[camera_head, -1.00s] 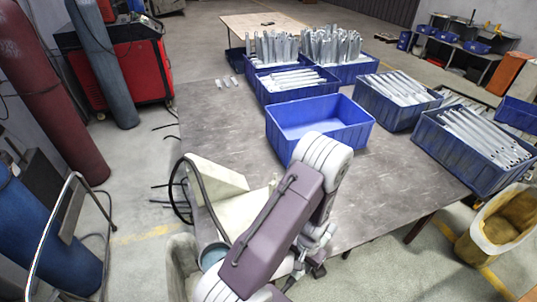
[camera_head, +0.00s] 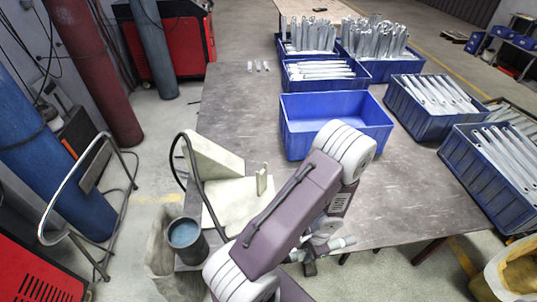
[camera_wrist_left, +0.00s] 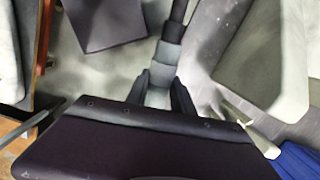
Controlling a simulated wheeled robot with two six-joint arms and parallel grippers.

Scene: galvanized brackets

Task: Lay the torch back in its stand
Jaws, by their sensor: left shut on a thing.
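In the head view my left gripper (camera_head: 318,248) is partly hidden by my purple arm link, near the table's front edge. The stand appears to be the cream base plate (camera_head: 225,205) with a small upright bracket (camera_head: 262,181), left of my arm in the head view. My arm covers part of the plate's right side. My right gripper is out of view.
A cream wedge block (camera_head: 214,157) and a black cable (camera_head: 184,150) stand by the plate. A dark cup (camera_head: 188,240) is at the table's front-left corner. An empty blue bin (camera_head: 335,122) stands behind my arm; bins of brackets (camera_head: 432,105) are to the right.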

